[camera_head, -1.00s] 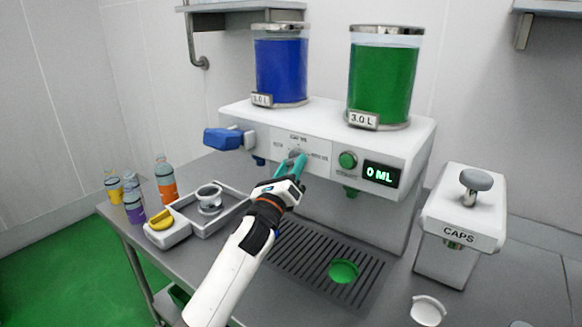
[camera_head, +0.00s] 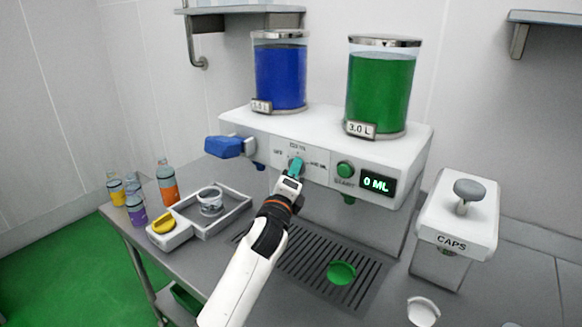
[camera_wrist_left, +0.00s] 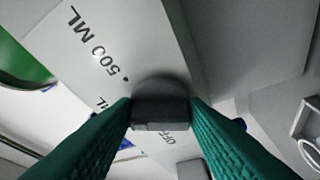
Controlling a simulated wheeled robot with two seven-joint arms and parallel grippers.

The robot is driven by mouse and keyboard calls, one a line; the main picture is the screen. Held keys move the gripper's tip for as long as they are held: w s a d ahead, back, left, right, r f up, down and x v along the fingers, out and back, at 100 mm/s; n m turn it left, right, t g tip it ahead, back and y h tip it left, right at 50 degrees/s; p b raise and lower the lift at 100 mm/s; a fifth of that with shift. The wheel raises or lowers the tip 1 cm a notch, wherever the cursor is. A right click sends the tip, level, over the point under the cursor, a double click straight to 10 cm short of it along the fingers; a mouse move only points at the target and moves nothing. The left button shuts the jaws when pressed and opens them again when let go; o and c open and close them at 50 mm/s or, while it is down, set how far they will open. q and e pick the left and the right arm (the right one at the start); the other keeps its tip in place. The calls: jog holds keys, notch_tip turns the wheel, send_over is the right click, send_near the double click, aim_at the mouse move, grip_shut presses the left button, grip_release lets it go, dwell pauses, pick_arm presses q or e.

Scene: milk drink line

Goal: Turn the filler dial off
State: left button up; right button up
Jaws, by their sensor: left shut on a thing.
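The white filler machine (camera_head: 400,142) stands at the back of the counter, with a dial on its front panel (camera_head: 313,160). In the left wrist view the dark grey dial (camera_wrist_left: 161,106) sits between my two teal fingers, with "500 ML" and "OFF" marks around it. Which mark the dial points at I cannot tell. My left gripper (camera_head: 295,167) is shut on the dial; its fingers hide most of it in the head view. A green button (camera_head: 345,169) and a display (camera_head: 378,184) reading "0 ML" are to the right of the dial. My right gripper is not in view.
Blue (camera_head: 281,76) and green (camera_head: 380,95) tanks stand on top. A blue lever (camera_head: 224,146) sticks out at the left. A caps dispenser (camera_head: 457,215) is to the right. A tray (camera_head: 240,207) and several bottles (camera_head: 167,182) are at the left. A drip grate (camera_head: 310,257) lies below.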

pick_arm(q)
jog(key=shift+w+a+r+n+g+p, duration=0.1)
jog(key=shift+r+n+g+p, duration=0.2)
jog(key=shift+n+g+p, duration=1.35)
jog(key=shift+r+n+g+p, duration=0.35)
jog(key=shift+n+p, duration=2.3)
jog(key=shift+n, duration=0.55)
jog(key=shift+w+a+r+n+g+p, duration=0.1)
jog(key=shift+r+n+g+p, duration=0.15)
jog(key=shift+n+g+p, duration=1.4)
jog(key=shift+n+t+p, duration=0.45)
jog(key=shift+n+p, duration=0.05)
jog(key=shift+n, duration=0.4)
jog(key=o, duration=0.9)
jog(key=shift+d+f, duration=0.1)
jog(key=shift+w+f, duration=0.1)
jog(key=shift+f, duration=0.1)
